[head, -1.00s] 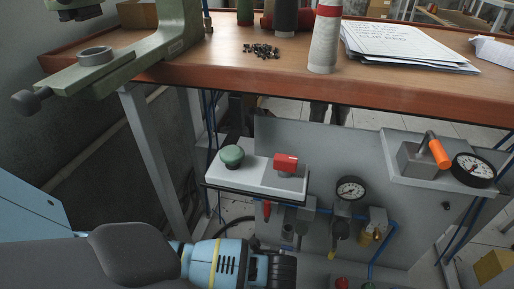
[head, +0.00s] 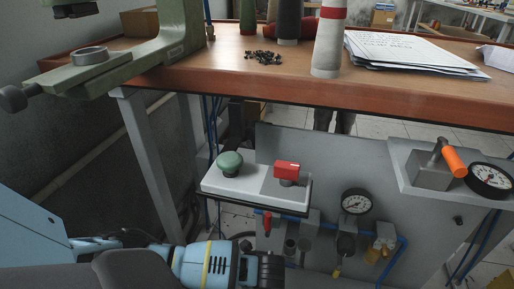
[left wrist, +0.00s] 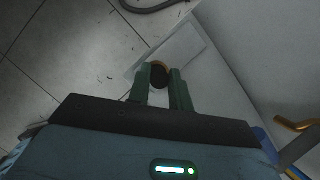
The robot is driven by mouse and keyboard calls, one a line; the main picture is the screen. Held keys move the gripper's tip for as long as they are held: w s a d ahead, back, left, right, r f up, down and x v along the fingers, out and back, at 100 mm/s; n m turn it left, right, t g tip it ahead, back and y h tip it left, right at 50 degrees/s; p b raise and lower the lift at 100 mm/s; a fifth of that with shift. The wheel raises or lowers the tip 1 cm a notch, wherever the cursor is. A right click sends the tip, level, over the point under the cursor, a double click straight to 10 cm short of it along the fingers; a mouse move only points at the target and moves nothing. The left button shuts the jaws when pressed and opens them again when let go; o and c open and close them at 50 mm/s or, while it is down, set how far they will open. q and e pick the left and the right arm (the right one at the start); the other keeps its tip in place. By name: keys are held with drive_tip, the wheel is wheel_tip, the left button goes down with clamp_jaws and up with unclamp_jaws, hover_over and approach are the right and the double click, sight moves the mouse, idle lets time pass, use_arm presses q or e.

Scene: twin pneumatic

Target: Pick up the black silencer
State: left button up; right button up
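In the left wrist view a small round dark piece with a brass-coloured rim (left wrist: 160,76) shows between my left fingertips; it may be the black silencer. My left gripper (left wrist: 159,80) has two green fingers set apart, one on each side of the piece. I cannot tell whether they touch it. In the head view my left arm comes in at the lower left, and its black wrist end (head: 264,270) is below the button panel; the fingers are hidden there. Small dark fittings (head: 290,247) sit just above that wrist. My right gripper is in neither view.
A panel with a green button (head: 230,163) and a red switch (head: 287,171) juts out above my left wrist. A gauge (head: 356,201), blue tubing (head: 397,258) and a lever with an orange handle (head: 454,160) are to the right. The wooden bench (head: 240,82) overhangs all this.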

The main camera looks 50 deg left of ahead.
use_arm(q)
clamp_jaws()
